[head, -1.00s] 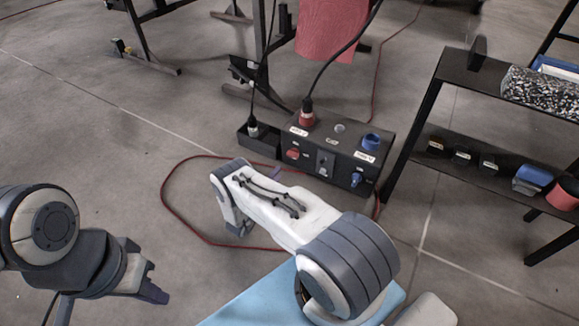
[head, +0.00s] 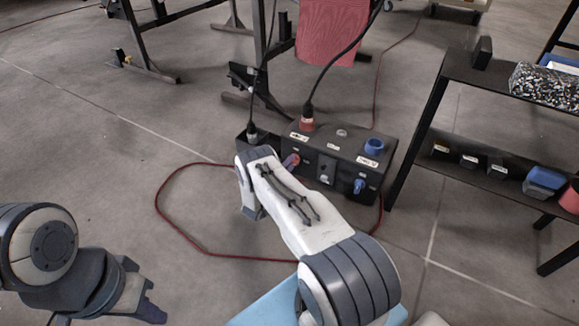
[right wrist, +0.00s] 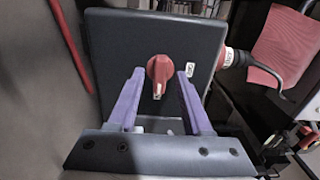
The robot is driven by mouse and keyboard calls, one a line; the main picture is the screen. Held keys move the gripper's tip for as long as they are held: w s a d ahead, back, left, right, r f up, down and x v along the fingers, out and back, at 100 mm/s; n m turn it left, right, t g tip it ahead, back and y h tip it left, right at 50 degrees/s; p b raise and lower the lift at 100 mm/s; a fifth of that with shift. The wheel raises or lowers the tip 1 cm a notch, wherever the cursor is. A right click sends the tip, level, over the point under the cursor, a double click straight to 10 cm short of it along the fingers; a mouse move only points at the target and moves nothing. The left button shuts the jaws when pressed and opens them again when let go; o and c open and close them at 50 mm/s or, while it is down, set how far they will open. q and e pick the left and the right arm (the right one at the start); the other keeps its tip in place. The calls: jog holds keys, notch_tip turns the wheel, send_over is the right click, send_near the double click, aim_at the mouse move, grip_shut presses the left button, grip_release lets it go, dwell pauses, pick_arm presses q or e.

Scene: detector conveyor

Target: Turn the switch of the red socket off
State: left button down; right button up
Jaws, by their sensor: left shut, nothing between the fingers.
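The black socket box (head: 335,153) stands on the floor, with the red socket (head: 307,124) on top and a black cable's plug in it. The red switch (head: 291,161) is on the box's front face, next to my right forearm. In the right wrist view the red switch (right wrist: 159,72) sits between the two purple fingers of my right gripper (right wrist: 160,78), with a visible gap on each side. The gripper is open and faces the switch. In the head view my forearm hides it. My left gripper (head: 150,312) is shut and empty at the lower left.
A blue socket (head: 374,146) and blue switch (head: 359,186) are on the box's right part. A red cable (head: 165,220) loops on the floor around my right arm. A black shelf (head: 425,130) stands to the right. Open floor lies to the left.

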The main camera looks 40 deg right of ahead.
grip_shut()
jog(key=shift+n, duration=0.4)
jog(key=n, duration=1.7)
jog(key=shift+w+b, duration=0.1)
jog(key=shift+b, duration=0.25)
jog(key=shift+n, duration=0.3)
jog(key=shift+o, duration=0.6)
grip_release()
